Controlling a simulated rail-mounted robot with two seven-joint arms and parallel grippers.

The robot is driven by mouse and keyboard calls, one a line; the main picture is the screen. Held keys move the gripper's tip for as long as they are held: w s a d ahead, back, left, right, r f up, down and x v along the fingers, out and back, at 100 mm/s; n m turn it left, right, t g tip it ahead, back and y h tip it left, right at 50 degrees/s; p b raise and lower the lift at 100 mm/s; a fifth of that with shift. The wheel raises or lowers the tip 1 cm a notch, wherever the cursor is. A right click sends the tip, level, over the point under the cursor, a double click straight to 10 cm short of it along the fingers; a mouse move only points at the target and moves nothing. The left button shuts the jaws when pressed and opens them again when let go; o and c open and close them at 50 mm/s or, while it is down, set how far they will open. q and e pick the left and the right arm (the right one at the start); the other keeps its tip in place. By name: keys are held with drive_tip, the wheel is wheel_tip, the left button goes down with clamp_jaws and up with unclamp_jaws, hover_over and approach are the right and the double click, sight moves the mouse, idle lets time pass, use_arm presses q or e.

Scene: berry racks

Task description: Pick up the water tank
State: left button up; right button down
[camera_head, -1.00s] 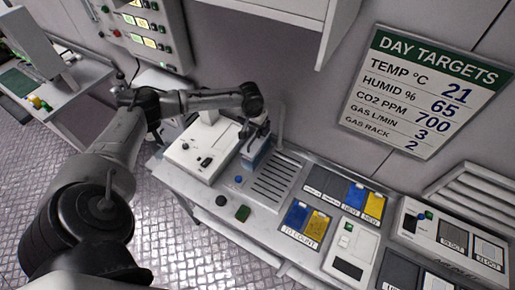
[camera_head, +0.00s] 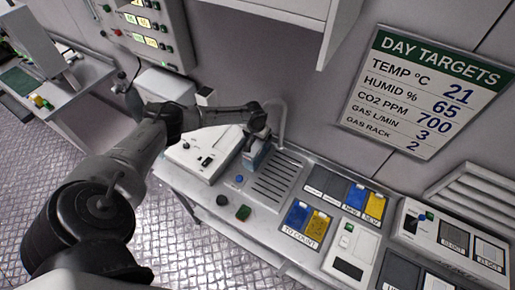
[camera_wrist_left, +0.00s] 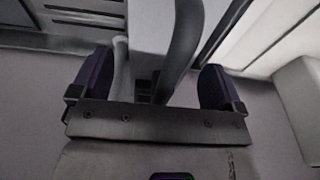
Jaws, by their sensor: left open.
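The water tank (camera_head: 257,156) is a small blue-grey container at the left end of the slotted drain plate in the head view. My left gripper (camera_head: 258,139) is open at the top of the tank, and the wrist hides part of it. In the left wrist view, the two dark fingers (camera_wrist_left: 157,82) stand apart. A dark grey curved bar (camera_wrist_left: 182,50), perhaps the tank's handle, passes between them. I cannot tell whether the fingers touch it. My right gripper is in neither view.
A grey tap (camera_head: 282,122) rises just right of the tank, close to my gripper. A white device (camera_head: 200,155) stands to its left. The drain plate (camera_head: 275,180) is clear. Blue and yellow trays (camera_head: 308,221) lie farther right. A shelf (camera_head: 285,18) hangs above.

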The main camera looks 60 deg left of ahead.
use_arm(q)
drive_tip(key=shift+f, duration=0.1)
clamp_jaws()
idle(0.9)
